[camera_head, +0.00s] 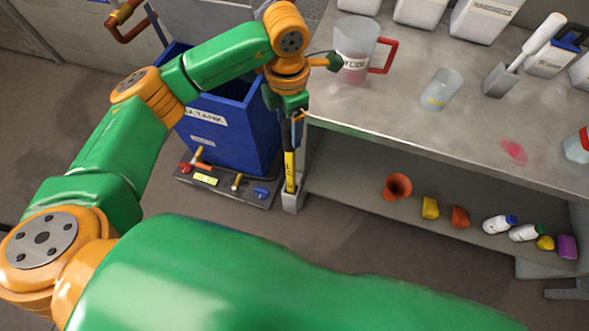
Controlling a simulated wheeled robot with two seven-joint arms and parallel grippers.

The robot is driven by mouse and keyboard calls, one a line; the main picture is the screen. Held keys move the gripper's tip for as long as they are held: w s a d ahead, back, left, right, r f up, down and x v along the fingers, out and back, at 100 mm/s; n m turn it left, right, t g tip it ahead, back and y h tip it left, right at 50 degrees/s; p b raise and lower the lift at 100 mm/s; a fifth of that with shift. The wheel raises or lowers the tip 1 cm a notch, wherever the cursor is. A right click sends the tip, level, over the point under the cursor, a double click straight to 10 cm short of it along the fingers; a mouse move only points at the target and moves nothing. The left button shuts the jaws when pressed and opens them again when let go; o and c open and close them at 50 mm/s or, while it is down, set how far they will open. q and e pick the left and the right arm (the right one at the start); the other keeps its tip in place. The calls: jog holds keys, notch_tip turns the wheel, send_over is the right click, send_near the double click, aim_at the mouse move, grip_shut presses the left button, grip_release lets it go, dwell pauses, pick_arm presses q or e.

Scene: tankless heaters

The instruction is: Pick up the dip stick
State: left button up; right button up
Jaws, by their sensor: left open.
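The dip stick (290,168) is a thin yellow and black stick. It stands upright beside the left end of the workbench, with its lower end in a small grey holder (292,203). My left gripper (288,106) points down over the upper end of the stick. It is open, with its fingers close around or beside the stick's top. I cannot tell whether they touch it, as the wrist hides part of the top. My right gripper is not in view.
A blue tank (232,122) stands just left of the stick, with valves on a base (225,186). The metal workbench (430,130) lies right, bearing a red-handled pitcher (355,48) near my wrist and a clear beaker (441,90). An orange funnel (397,187) and bottles sit on its lower shelf.

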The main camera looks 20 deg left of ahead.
aim_at(289, 150)
pick_arm(q)
jog(key=f, duration=0.4)
jog(key=shift+s+f+p, duration=0.15)
jog(key=shift+s+p, duration=0.05)
jog(key=shift+p, duration=0.2)
jog(key=shift+w+f, duration=0.1)
jog(key=shift+f, duration=0.1)
grip_shut()
jog(key=shift+r, duration=0.1)
